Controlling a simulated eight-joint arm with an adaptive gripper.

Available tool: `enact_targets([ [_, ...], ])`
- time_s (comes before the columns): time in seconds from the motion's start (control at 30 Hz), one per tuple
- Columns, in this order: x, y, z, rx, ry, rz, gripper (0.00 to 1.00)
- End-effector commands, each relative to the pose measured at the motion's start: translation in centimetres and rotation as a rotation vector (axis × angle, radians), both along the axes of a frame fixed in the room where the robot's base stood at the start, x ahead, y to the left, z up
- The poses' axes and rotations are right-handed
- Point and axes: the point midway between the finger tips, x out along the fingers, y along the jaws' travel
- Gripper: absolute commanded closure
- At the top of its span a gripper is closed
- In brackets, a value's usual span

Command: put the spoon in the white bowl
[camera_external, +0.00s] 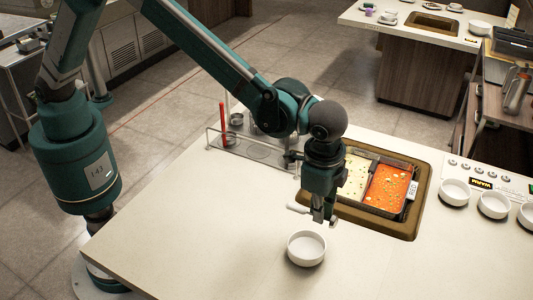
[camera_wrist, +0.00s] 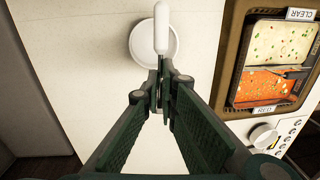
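The spoon (camera_external: 297,208) is white, and one rounded end of it sticks out to the left of my gripper (camera_external: 321,214). My gripper is shut on it, with the fingertips close together in the wrist view (camera_wrist: 164,86). There the spoon (camera_wrist: 161,30) points away from the fingertips and overlaps the bowl; its other end is hidden by the fingers. The white bowl (camera_external: 306,260) stands empty on the counter, just below and slightly left of my gripper. In the wrist view the bowl (camera_wrist: 138,47) lies beyond the fingertips. The spoon is held above counter height, apart from the bowl.
A sunken two-part soup pan with a brown rim (camera_external: 427,190) lies right of my gripper. A wire rack (camera_external: 212,138) with a red-handled utensil (camera_external: 222,116) stands behind. Several white bowls (camera_external: 454,194) line the right side. The counter's left and front (camera_external: 200,240) are clear.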

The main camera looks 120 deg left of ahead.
Motion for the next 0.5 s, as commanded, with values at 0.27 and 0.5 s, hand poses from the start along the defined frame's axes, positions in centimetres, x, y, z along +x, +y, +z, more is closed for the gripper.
enact_targets([
  [0.27,0.0,0.0,-0.1,0.000,0.000,0.001,1.00],
  [0.5,0.0,0.0,-2.1,0.000,0.000,0.001,1.00],
])
